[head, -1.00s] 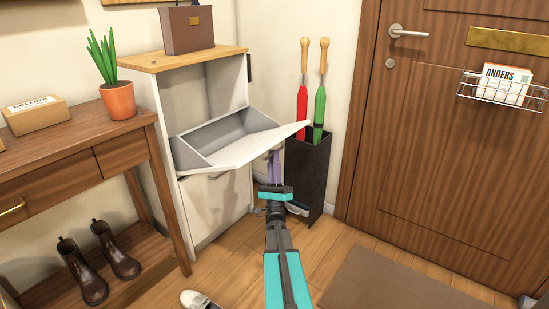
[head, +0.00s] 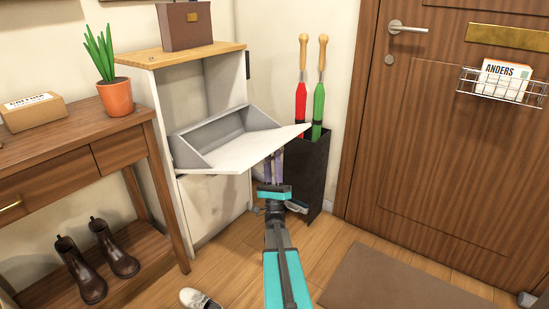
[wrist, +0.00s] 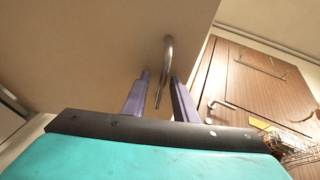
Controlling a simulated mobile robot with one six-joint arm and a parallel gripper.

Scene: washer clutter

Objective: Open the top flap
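The top flap (head: 245,150) of the white cabinet (head: 215,205) is tilted far out and down, with its grey inner bin showing. My gripper (head: 274,160) is below the flap's outer edge, its purple fingers pointing up and their tips partly hidden behind the flap. In the wrist view the flap's outer face (wrist: 80,50) fills the upper left. A curved metal handle (wrist: 167,55) on it reaches down between my two fingers (wrist: 160,80). The fingers stand apart, with a gap visible beside the handle.
A black umbrella stand (head: 308,175) with a red and a green umbrella is just right of the flap. A wooden console table (head: 75,130) stands left. A white shoe (head: 197,299) lies on the floor. A brown bag (head: 186,28) stands on the cabinet top.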

